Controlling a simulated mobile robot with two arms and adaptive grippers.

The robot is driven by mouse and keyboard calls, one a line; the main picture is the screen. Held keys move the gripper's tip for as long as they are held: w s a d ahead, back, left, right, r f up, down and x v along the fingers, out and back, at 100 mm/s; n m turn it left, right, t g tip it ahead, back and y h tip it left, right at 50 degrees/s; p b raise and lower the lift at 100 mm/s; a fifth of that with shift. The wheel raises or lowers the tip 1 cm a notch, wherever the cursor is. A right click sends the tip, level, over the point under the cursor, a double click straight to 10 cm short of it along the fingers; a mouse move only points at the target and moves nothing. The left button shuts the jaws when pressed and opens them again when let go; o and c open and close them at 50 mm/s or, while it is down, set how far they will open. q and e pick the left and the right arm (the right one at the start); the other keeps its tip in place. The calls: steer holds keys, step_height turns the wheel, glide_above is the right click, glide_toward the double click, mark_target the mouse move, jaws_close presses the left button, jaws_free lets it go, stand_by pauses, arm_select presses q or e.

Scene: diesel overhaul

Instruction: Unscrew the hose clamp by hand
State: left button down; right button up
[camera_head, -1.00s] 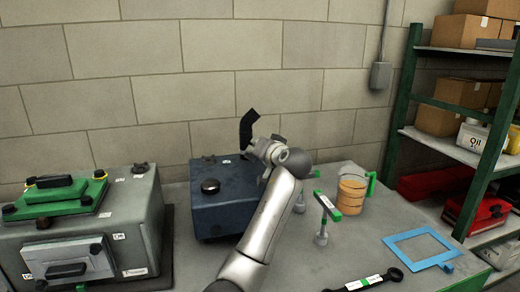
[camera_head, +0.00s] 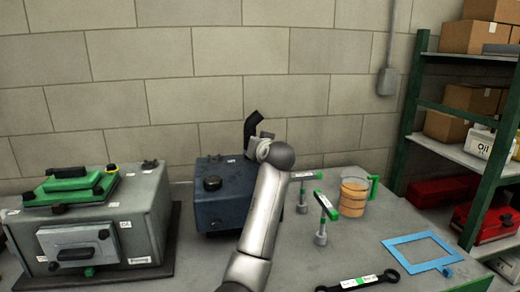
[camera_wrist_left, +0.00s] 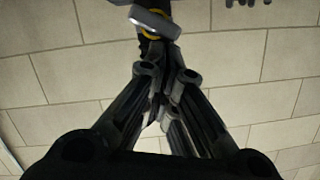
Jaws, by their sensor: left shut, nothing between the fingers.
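In the head view, a black bent hose (camera_head: 252,127) stands up behind the top of the blue metal box (camera_head: 222,207). My left arm reaches up to it from below, and its wrist hides most of the gripper and the hose's lower end. In the left wrist view, my left gripper (camera_wrist_left: 166,72) is shut and empty, fingers pointing at a grey rounded piece with a yellow ring (camera_wrist_left: 155,24) around a dark part, likely the hose clamp. The fingertips are just short of it or touching; I cannot tell which. My right gripper is not in view.
A grey engine block (camera_head: 140,225) with a green cover stands at the left. Right of my arm are T-handled tools (camera_head: 325,207), a jug of amber liquid (camera_head: 353,197), a blue frame (camera_head: 422,249) and a black wrench (camera_head: 360,283). A shelf (camera_head: 455,150) stands at the right.

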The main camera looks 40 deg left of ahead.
arm_select(q)
steer(key=shift+s+a+n, duration=0.1)
steer(key=shift+a+n, duration=0.05)
steer(key=shift+n, duration=0.15)
steer(key=shift+a+f, duration=0.1)
steer(key=shift+s+a+f+n+t+h+b, duration=0.1)
steer(key=shift+s+a+n+t+h+b, duration=0.15)
steer(key=shift+n, duration=0.5)
steer(key=shift+s+a+f+n+t+h+b, duration=0.15)
steer(key=shift+s+n+t+h, duration=0.15)
steer(key=shift+n, duration=0.45)
steer(key=shift+s+a+f+n+t+h, duration=0.1)
steer(key=shift+s+a+n+t+h, duration=0.15)
steer(key=shift+n, duration=0.4)
steer(key=shift+s+a+f+n+t+h, duration=0.1)
steer(key=shift+s+n+t, duration=0.1)
steer(key=shift+n, duration=0.45)
steer(key=shift+s+a+f+n+t+b, duration=0.15)
steer(key=shift+f+n+t, duration=0.15)
steer(key=shift+n, duration=0.45)
steer(key=shift+s+a+f+n+t+b, duration=0.15)
steer(key=shift+f+n+t, duration=0.15)
steer(key=shift+n, duration=0.45)
steer(key=shift+s+a+f+n+t+h, duration=0.15)
steer(key=shift+f+n+t, duration=0.1)
steer(key=shift+n, duration=0.25)
steer(key=shift+s+f+n+t+h, duration=0.1)
steer(key=shift+f+n+t+h, duration=0.1)
steer(key=shift+n, duration=0.3)
stand_by(1.9)
